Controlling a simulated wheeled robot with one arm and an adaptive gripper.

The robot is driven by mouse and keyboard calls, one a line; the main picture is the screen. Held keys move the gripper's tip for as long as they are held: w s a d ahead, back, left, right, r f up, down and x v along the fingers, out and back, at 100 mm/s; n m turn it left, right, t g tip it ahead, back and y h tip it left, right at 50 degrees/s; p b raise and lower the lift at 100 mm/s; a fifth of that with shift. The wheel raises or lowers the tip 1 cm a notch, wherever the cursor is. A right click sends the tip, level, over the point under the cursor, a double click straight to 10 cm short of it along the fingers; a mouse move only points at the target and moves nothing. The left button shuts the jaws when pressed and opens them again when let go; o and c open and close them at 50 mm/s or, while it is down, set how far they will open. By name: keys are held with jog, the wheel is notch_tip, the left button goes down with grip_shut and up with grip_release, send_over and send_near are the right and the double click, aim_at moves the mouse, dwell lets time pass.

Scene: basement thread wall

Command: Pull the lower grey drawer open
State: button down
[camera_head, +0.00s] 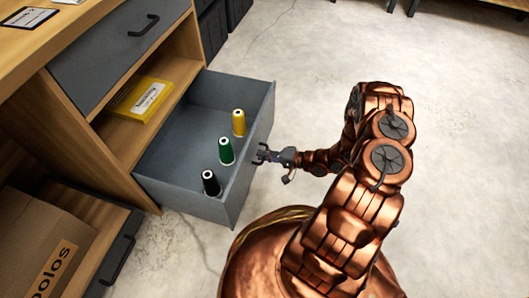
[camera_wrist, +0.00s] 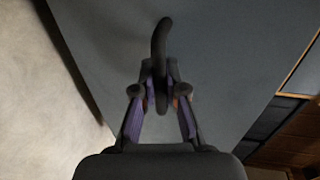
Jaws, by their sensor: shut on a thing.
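The lower grey drawer (camera_head: 180,168) stands well out from the wooden cabinet in the head view. Black, green and yellow thread spools (camera_head: 226,151) stand upright in it. My gripper (camera_head: 264,154) is at the outer side of the drawer's front. In the wrist view my gripper (camera_wrist: 160,92) is shut on the dark curved handle (camera_wrist: 161,40) of the grey drawer front (camera_wrist: 225,50). The handle is mostly hidden by my gripper in the head view.
The upper grey drawer (camera_head: 110,55) is shut. A yellow packet (camera_head: 142,99) lies on the open shelf between the drawers. A cardboard box (camera_head: 40,245) sits at the lower left, beside a dark panel with a handle (camera_head: 117,260). The concrete floor (camera_head: 300,50) at the right is clear.

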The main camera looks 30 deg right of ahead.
jog(key=shift+s, duration=0.1)
jog(key=c, duration=1.2)
grip_release()
jog(key=shift+d, duration=0.1)
jog(key=v, duration=1.2)
